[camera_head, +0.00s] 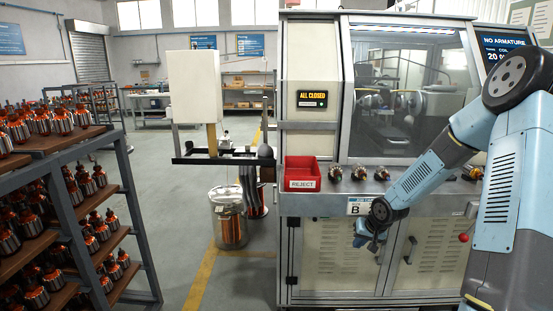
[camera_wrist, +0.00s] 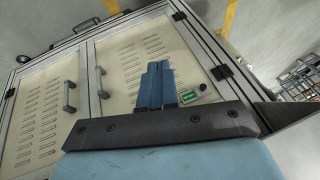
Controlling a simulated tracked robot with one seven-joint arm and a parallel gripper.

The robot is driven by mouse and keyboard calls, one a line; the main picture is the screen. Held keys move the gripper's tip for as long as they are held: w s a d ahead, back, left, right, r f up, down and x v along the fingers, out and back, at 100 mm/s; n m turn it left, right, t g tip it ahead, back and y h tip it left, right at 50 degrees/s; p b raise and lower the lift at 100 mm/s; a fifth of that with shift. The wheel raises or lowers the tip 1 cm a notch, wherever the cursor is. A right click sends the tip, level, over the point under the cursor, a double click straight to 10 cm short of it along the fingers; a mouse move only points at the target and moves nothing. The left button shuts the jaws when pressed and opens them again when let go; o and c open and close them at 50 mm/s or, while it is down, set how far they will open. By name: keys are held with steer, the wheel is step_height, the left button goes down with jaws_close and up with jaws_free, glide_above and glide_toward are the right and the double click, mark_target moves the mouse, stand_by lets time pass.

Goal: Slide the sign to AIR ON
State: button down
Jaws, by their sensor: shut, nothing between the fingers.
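A small sign with a green face and pale edge (camera_wrist: 194,93) shows in the wrist view, just right of my fingertips, in front of the cream cabinet door. Its lettering is too small to read. My gripper (camera_wrist: 156,75) has its two blue fingers together with nothing between them. A narrow gap shows between the fingers and the sign; I cannot tell the depth between them. In the head view my gripper (camera_head: 360,241) hangs below the machine's ledge, in front of the left cabinet door. I cannot make out the sign in that view.
A red REJECT bin (camera_head: 301,175) and several armatures (camera_head: 381,173) stand on the machine ledge (camera_head: 325,203). A "B" plate (camera_head: 359,206) hangs just above my gripper. Door handles (camera_head: 411,250) stick out to the right.

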steer(key=s+r+h, duration=0.2)
steer(key=s+r, duration=0.3)
steer(key=r, duration=0.3)
steer(key=s+r+n+h, duration=0.1)
steer(key=s+r, duration=0.4)
steer(key=r, duration=0.3)
steer(key=s+r+h, duration=0.2)
steer(key=s+r, duration=0.3)
steer(key=r, duration=0.3)
steer(key=s+a+r, duration=0.1)
steer(key=s+r, duration=0.2)
steer(key=s, duration=0.3)
steer(key=s+a+r+y, duration=0.1)
steer(key=s+a+r, duration=0.1)
steer(key=s, duration=0.5)
steer(key=s+a+r+y, duration=0.1)
steer(key=s+a+r, duration=0.1)
steer(key=s+r, duration=0.2)
steer(key=shift+s+r+t, duration=0.35)
steer(key=shift+s+t, duration=0.05)
steer(key=shift+s, duration=0.85)
